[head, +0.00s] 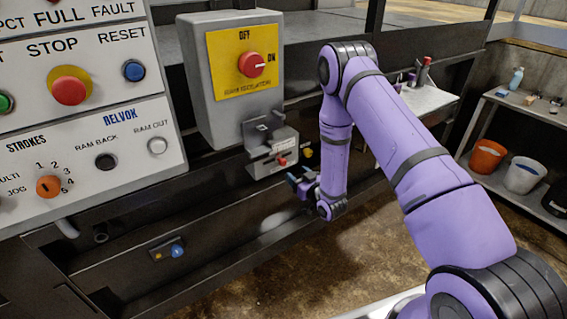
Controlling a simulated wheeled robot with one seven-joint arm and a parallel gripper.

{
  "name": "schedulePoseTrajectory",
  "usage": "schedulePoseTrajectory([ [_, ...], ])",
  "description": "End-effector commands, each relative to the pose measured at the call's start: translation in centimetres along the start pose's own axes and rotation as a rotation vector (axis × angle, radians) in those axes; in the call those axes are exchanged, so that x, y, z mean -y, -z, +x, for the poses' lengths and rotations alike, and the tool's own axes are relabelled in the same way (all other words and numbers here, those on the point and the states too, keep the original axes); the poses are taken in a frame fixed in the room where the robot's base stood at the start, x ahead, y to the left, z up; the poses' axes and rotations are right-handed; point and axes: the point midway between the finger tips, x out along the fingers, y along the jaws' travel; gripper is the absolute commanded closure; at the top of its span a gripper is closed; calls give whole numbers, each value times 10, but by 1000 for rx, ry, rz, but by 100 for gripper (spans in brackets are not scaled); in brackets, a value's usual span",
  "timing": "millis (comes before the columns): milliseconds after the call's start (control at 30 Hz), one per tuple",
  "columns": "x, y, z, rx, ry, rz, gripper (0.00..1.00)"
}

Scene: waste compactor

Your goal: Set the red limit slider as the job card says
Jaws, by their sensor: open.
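A small red part (282,161), which looks like the limit slider, sits on the front of a grey bracketed box (262,150) below the ram isolator. Its exact setting and any scale marks are too small to read. My gripper (296,181) is open, just below and slightly right of the red part, apart from it as far as I can tell. It looks empty. No job card can be made out.
The ram isolator's red knob (252,64) is on a yellow plate above. The control panel (75,120) fills the left. A yellow button (307,153) sits close right of the box. A rail with a blue knob (177,250) runs below. Shelves (525,108) stand far right.

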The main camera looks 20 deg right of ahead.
Motion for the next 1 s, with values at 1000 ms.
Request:
schedulePoseTrajectory([
  [1000,0,0,90,1,0,1,58],
])
